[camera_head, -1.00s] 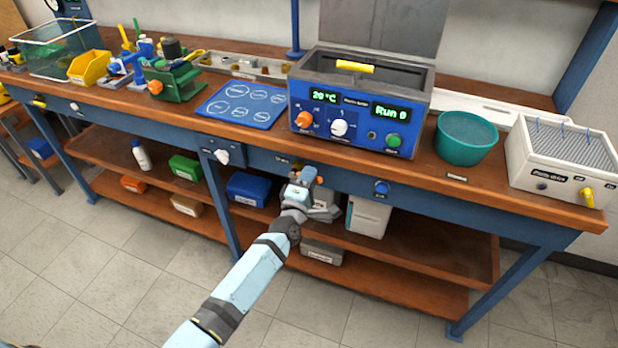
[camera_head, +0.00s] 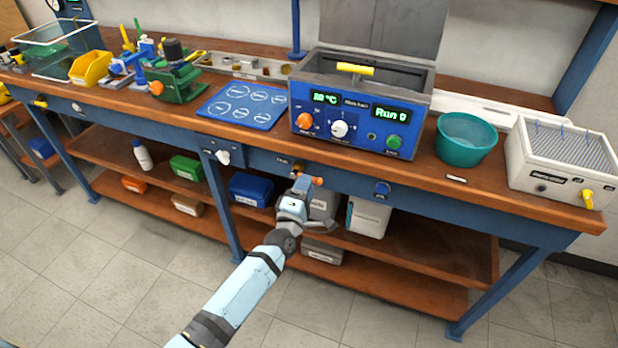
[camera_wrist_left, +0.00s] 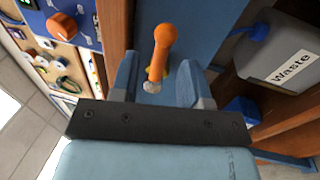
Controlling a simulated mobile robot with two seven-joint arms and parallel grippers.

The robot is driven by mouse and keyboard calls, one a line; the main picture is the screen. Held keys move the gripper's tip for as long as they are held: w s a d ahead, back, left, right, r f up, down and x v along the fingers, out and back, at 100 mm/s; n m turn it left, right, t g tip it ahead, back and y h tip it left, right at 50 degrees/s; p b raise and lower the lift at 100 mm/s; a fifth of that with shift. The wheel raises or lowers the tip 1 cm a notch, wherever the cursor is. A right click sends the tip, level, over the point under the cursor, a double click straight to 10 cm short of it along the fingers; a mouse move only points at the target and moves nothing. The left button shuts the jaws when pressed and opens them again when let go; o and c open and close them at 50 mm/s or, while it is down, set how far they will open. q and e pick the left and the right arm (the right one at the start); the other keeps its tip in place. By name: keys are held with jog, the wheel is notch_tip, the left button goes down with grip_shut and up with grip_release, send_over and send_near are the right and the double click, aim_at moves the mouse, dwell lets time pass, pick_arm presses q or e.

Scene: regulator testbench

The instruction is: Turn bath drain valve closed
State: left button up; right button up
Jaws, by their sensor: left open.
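The bath drain valve has an orange lever (camera_wrist_left: 163,45) on the blue front rail of the bench, and its tip (camera_head: 318,181) also shows in the head view just past my gripper. My left gripper (camera_wrist_left: 156,76) is open, with one finger on each side of the lever in the left wrist view. I cannot tell whether either finger touches it. The gripper also shows in the head view (camera_head: 302,186), where it hides most of the valve. The blue water bath (camera_head: 353,112) stands on the bench above. My right gripper is not in view.
A grey waste container (camera_wrist_left: 285,50) is close beside the gripper, on the shelf under the bench. A teal bowl (camera_head: 464,150) is on the benchtop. The floor in front is clear.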

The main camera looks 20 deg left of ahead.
pick_arm(q)
jog(key=s+f+p, duration=0.1)
jog(key=s+f, duration=0.1)
jog(key=s, duration=0.8)
jog(key=shift+s, duration=0.3)
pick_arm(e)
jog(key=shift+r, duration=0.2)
pick_arm(q)
jog(key=shift+a+f, duration=0.1)
jog(key=shift+a, duration=0.05)
